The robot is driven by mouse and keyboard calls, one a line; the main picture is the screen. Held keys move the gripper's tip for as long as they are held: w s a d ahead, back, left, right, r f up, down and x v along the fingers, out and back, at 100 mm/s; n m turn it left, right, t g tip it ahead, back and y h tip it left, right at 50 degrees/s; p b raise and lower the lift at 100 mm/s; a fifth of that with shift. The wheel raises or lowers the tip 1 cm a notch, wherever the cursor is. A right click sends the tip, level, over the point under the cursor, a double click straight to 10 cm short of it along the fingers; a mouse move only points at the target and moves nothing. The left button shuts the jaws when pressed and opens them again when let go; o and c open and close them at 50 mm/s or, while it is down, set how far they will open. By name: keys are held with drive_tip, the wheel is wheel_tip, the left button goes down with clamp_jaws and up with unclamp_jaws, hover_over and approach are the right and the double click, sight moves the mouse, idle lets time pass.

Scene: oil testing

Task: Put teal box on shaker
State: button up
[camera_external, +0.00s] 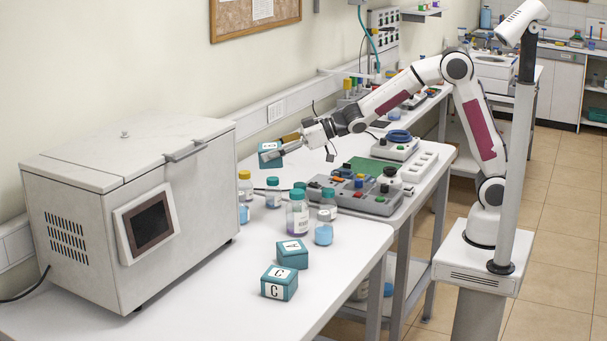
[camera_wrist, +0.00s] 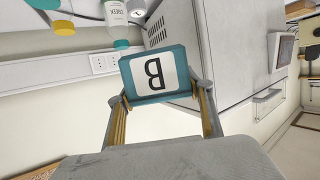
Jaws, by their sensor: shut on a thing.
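My gripper (camera_external: 281,150) is shut on a teal box (camera_external: 269,155), held in the air above the bottles near the wall. In the wrist view my gripper (camera_wrist: 160,92) has one finger on each side of the held teal box (camera_wrist: 178,52), whose white label shows an upside-down B. Two more teal boxes, labelled A (camera_external: 292,254) and C (camera_external: 279,284), stand on the front table. Which device is the shaker is not certain; a grey unit with a green top (camera_external: 360,168) stands on the bench behind, to the right of the held box.
A large white machine (camera_external: 130,215) with a dark screen fills the left.

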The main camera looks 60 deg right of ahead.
drive_tip(key=s+a+r+n+g+y, duration=0.15)
drive_tip(key=s+a, duration=0.25)
drive_tip(key=a, duration=0.6)
drive_tip(key=s+a+r+n+y, duration=0.15)
drive_tip(key=s+a, duration=0.25)
drive_tip(key=a, duration=0.7)
drive_tip(key=s+a+r+g+y, duration=0.1)
drive_tip(key=s+a+r, duration=0.25)
drive_tip(key=a, duration=0.65)
drive_tip(key=s+a+f+t, duration=0.1)
drive_tip(key=s+a+f, duration=1.1)
drive_tip(key=a+f, duration=0.4)
drive_tip(key=shift+s+a+f+h, duration=0.2)
drive_tip(key=shift+s+a+h, duration=0.2)
drive_tip(key=shift+a, duration=0.2)
drive_tip(key=shift+f, duration=3.15)
drive_tip(key=shift+f, duration=1.85)
